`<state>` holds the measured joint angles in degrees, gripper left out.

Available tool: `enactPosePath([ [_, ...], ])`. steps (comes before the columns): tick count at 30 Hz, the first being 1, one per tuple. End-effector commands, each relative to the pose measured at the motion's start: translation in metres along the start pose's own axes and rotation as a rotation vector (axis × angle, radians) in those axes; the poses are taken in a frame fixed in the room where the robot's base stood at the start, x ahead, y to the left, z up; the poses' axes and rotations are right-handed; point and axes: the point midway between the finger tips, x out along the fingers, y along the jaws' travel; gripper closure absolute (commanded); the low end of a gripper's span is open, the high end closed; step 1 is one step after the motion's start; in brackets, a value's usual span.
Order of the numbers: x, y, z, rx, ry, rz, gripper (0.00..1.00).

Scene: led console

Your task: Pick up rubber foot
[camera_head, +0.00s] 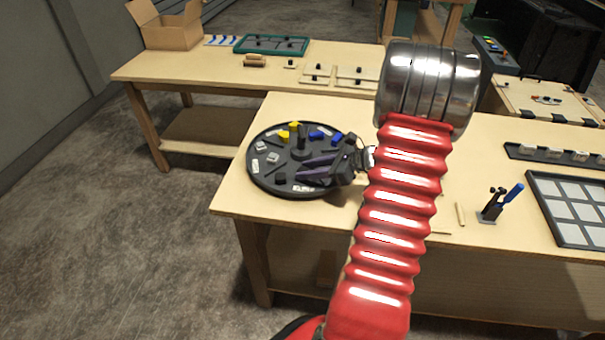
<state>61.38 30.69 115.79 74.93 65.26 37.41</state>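A round black tray (258,180) lies on the near table, with small parts in compartments around a raised middle. My gripper (302,168) reaches in from the right, low over the tray's front right part. Its two dark, purplish fingers point left and look spread apart, with nothing clearly seen between them. A small black piece (281,178) sits at the tray's front left, just left of the fingers; it may be a rubber foot, but it is too small to be sure. My gripper and arm hide the tray's right side.
Yellow parts (294,127), blue parts (317,134) and white parts (273,157) share the tray. A tool holder (491,207) and a gridded tray (575,207) stand to the right. The back table holds an open cardboard box (166,28) and a green-framed panel (271,44).

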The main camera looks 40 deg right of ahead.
Motion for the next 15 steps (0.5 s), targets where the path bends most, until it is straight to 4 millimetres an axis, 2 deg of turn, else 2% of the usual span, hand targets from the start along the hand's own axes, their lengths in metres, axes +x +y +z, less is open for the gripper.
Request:
enactPosePath([
  [1, -0.0001, 0.0, 0.0, 0.0, 0.0, 0.0, 0.72],
  [10, -0.0002, -0.0001, -0.0001, 0.0, 0.0, 0.0, 0.93],
  [15, -0.0003, -0.0001, 0.0, 0.0, 0.0, 0.0, 0.93],
])
